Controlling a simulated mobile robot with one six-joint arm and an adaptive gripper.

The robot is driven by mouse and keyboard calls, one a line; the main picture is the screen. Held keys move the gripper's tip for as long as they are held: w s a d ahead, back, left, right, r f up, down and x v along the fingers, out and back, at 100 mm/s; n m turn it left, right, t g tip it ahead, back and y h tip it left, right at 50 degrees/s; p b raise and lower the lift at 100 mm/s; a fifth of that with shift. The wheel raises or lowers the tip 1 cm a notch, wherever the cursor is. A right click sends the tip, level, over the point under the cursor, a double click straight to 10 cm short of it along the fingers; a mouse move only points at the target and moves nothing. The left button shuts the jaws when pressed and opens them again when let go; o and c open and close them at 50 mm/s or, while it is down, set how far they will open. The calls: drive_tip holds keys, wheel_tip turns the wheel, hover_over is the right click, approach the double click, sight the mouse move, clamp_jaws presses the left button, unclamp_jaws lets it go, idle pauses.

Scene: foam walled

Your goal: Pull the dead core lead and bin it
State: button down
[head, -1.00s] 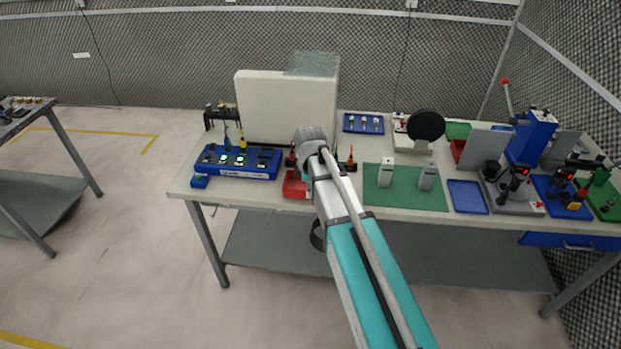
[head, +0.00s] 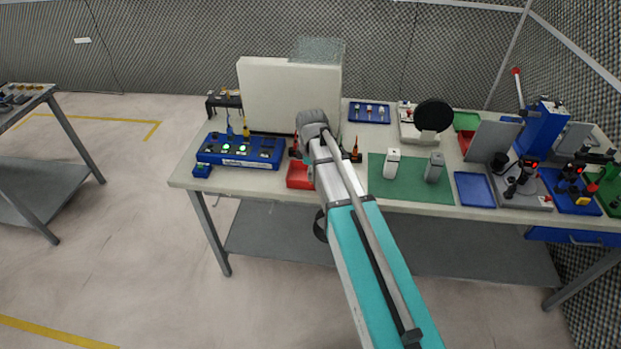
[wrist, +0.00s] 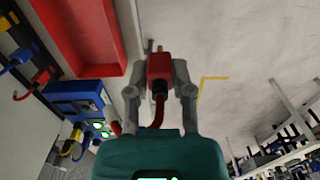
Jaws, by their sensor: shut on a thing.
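My gripper (wrist: 160,92) is shut on a red plug (wrist: 159,67) in the wrist view. The plug has a metal tip, and a dark red cable runs back from its black collar. The red bin (wrist: 82,35) is to the left of the held plug, apart from it; in the head view the bin (head: 299,177) is at the table's front edge. The blue box (head: 240,152) with green lights is left of the bin, with a blue and a yellow lead in it. It also shows in the wrist view (wrist: 75,97). In the head view my arm hides the gripper and plug.
A dark rack with blue and red leads (wrist: 22,50) is left of the bin in the wrist view. A cream panel (head: 285,95) stands behind. A green mat (head: 410,190) with two upright devices and a blue tray (head: 474,190) are to the right. Floor in front is clear.

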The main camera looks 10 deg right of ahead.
drive_tip(key=w+d+f+b, duration=0.2)
drive_tip(key=w, duration=0.4)
drive_tip(key=w+d+f+b, duration=0.2)
drive_tip(key=w, duration=0.5)
drive_tip(key=shift+d, duration=0.15)
drive_tip(key=shift+f, duration=0.1)
wheel_tip(320, 180, down, 6)
drive_tip(key=b, duration=0.6)
idle(0.3)
drive_tip(key=shift+c, duration=2.1)
unclamp_jaws()
drive_tip(key=shift+s+r, duration=0.15)
drive_tip(key=shift+r, duration=0.1)
